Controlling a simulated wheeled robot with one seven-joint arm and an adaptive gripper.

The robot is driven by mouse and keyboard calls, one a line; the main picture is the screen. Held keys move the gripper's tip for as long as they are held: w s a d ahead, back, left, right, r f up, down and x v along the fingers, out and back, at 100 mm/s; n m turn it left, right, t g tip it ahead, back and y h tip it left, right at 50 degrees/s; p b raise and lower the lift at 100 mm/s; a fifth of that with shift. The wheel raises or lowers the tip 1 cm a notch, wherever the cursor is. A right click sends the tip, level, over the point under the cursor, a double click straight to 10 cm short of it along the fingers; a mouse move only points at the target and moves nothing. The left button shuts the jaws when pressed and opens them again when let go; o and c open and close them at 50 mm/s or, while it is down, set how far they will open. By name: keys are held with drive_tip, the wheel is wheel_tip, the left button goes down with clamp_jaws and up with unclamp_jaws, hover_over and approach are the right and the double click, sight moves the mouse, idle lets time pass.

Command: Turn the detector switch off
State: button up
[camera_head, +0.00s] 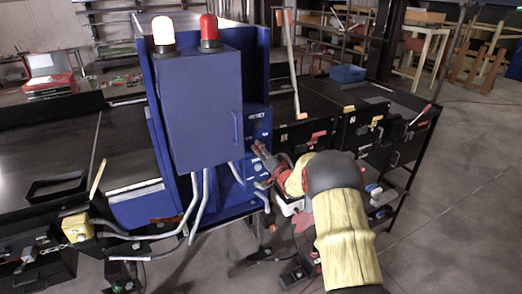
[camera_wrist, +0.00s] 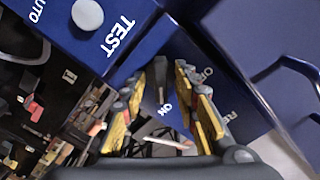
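The blue detector (camera_head: 200,105) stands in the middle of the head view, with a blue control panel (camera_head: 257,125) low on its right side. My gripper (camera_head: 259,150) reaches in from the right, close to this panel. In the wrist view, the dark switch lever (camera_wrist: 160,75) shows between the two yellow-padded fingers of my gripper (camera_wrist: 160,82), which are apart, with gaps on both sides of the lever. The lever's setting is unclear. The switch is hidden in the head view.
A round white button (camera_wrist: 87,14) marked "TEST" sits on the panel at upper left in the wrist view. The cabinet door handle (camera_head: 237,132) sticks out near my gripper. Grey cables (camera_head: 197,210) hang below the cabinet.

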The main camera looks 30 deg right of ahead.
drive_tip(key=shift+c, duration=0.2)
drive_tip(key=c, duration=0.7)
clamp_jaws()
